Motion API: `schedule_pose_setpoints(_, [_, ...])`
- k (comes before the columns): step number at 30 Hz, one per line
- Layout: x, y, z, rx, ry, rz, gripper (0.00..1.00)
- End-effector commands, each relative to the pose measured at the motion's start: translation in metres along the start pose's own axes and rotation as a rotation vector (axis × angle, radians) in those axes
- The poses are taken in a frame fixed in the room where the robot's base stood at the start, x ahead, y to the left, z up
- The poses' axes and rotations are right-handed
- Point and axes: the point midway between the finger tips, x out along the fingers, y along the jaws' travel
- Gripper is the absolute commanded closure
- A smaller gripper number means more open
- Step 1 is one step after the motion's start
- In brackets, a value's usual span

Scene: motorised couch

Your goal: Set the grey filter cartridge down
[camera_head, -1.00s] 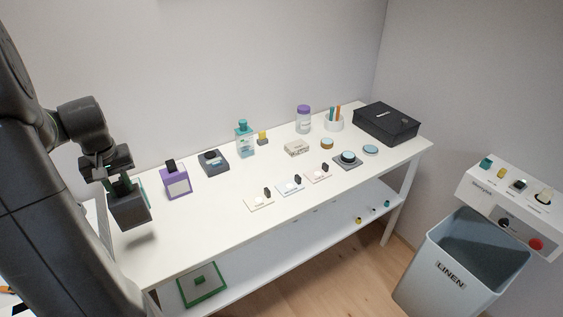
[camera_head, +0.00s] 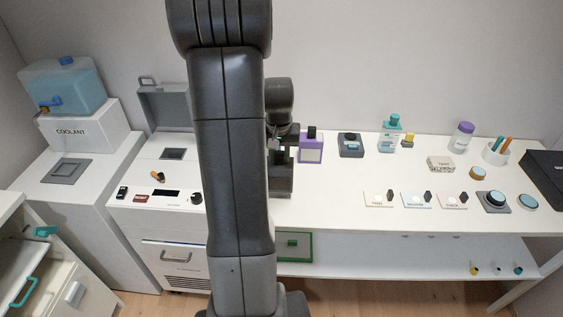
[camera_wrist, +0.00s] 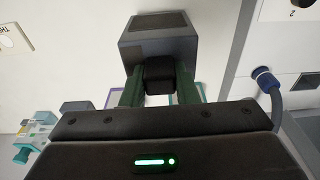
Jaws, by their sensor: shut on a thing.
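The grey filter cartridge (camera_wrist: 158,38) is a dark grey block with a black handle, seen in the wrist view. My gripper (camera_wrist: 160,82) is shut on that handle, with a green finger on each side. In the head view the cartridge (camera_head: 281,182) hangs upright below my gripper (camera_head: 283,153) at the left end of the white table (camera_head: 330,210). My arm hides its left part. I cannot tell whether its underside touches the table top.
Bottles, small labelled plates and a black box (camera_head: 545,175) stand farther right. A white machine with a raised grey lid (camera_head: 165,105) is left of my arm. The table's front middle is clear.

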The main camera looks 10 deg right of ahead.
Motion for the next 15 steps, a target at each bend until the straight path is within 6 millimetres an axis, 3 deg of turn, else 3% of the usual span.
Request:
schedule_pose_setpoints(6, [0.029,0.000,0.004,0.000,-0.004,0.001,0.95])
schedule_pose_setpoints(15, [0.033,0.000,0.004,0.000,0.000,0.000,0.95])
